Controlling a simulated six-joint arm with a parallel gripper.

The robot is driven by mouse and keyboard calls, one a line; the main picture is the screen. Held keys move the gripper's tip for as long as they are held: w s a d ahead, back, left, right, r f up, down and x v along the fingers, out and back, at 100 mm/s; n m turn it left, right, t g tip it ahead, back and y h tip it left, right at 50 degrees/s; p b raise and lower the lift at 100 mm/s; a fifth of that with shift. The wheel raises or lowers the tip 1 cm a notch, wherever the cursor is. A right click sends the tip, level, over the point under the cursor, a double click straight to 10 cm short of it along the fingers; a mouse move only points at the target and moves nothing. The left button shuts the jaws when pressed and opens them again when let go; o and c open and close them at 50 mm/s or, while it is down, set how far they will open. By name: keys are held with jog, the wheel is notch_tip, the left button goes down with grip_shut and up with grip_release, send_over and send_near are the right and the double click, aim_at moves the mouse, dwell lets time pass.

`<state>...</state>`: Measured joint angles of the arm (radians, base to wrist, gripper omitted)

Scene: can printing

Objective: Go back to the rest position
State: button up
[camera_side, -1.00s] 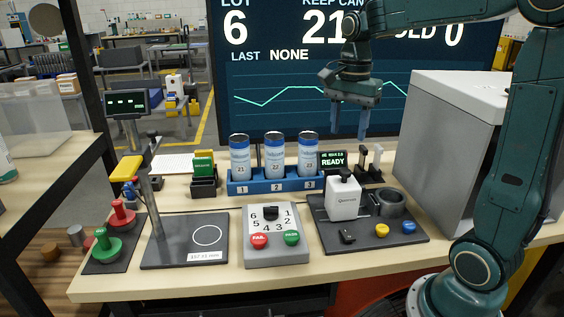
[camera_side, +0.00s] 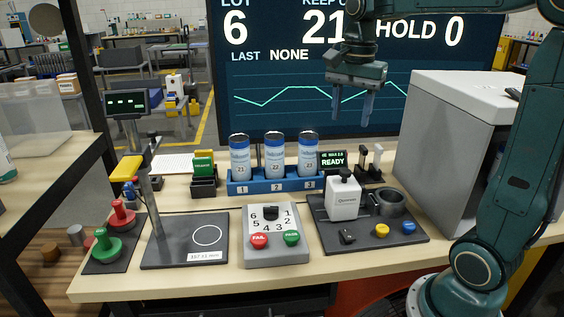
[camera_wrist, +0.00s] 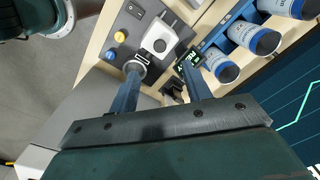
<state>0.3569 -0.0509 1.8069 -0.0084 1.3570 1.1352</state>
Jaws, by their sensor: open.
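My gripper (camera_side: 352,108) hangs above the back right of the table, in front of the big screen. Its two blue fingers are apart with nothing between them. It also shows in the wrist view (camera_wrist: 160,85), where the fingers point down over the table. Below it in the side view are the white printer-like unit (camera_side: 343,200) and the small READY display (camera_side: 332,160). Three blue-and-white cans, left (camera_side: 240,157), middle (camera_side: 274,156) and right (camera_side: 308,155), stand upright in the blue numbered rack (camera_side: 262,187).
A large grey box (camera_side: 440,140) stands at the right, close to my arm. A dial box with red and green buttons (camera_side: 270,235) sits at the front middle. A scale-like stand (camera_side: 185,240) and red and green knobs (camera_side: 115,232) are at the left. The air around my gripper is free.

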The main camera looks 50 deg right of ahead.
jog(key=s+a+f+n+t, duration=0.5)
jog(key=s+a+n, duration=0.6)
jog(key=n, duration=0.6)
jog(key=shift+s+a+f, duration=0.2)
jog(key=shift+s, duration=0.8)
